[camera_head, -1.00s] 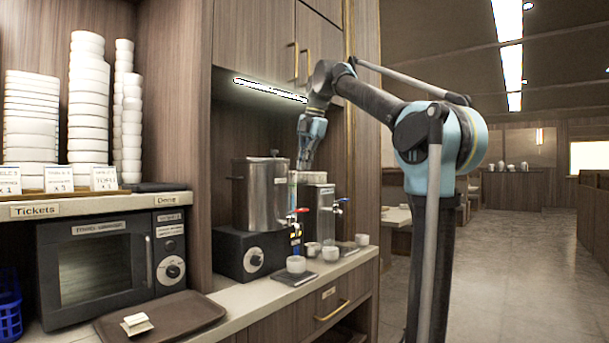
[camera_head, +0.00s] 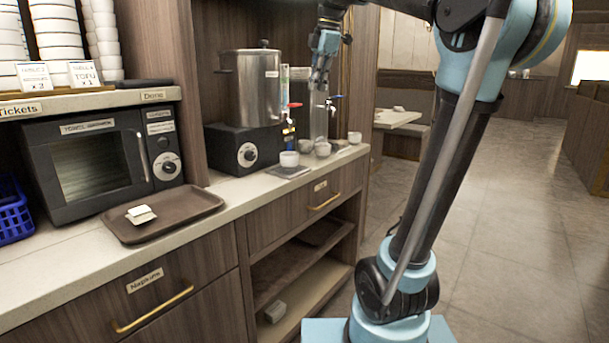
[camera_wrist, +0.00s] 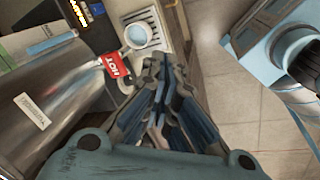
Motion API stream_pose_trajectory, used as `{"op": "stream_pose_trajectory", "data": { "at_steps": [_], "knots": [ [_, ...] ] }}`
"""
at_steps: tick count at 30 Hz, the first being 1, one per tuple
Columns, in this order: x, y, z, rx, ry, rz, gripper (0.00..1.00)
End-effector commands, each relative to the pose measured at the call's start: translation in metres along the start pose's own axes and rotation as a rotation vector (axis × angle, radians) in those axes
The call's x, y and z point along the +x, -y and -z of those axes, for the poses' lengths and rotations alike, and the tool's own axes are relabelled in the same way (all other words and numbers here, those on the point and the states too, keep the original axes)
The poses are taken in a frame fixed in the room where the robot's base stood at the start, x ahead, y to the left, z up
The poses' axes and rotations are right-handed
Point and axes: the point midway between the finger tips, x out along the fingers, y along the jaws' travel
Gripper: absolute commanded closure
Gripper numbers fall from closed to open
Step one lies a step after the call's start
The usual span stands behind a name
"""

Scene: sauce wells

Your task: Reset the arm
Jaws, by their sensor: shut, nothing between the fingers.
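My gripper (camera_head: 319,84) is shut and empty. In the head view it hangs pointing down in front of the clear dispenser, to the right of the steel urn (camera_head: 249,88). In the wrist view my gripper (camera_wrist: 160,95) points toward the counter, with the red HOT tap handle (camera_wrist: 114,65) just left of its fingertips. A white cup (camera_wrist: 137,35) sits beyond the fingertips. I cannot tell the exact gap between the gripper and the taps.
White cups (camera_head: 289,159) stand on the counter below the taps. A brown tray (camera_head: 190,208) with a small white item lies before the microwave (camera_head: 95,160). A blue basket (camera_head: 12,212) is at far left. The floor (camera_head: 510,220) at right is clear.

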Motion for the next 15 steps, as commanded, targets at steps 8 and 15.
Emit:
{"op": "stream_pose_trajectory", "data": {
  "at_steps": [8, 15],
  "knots": [
    [0.082, 0.095, -0.041, 0.510, 0.046, -0.008, 1.00],
    [0.164, 0.183, -0.066, 0.950, 0.084, -0.029, 1.00]
  ]
}}
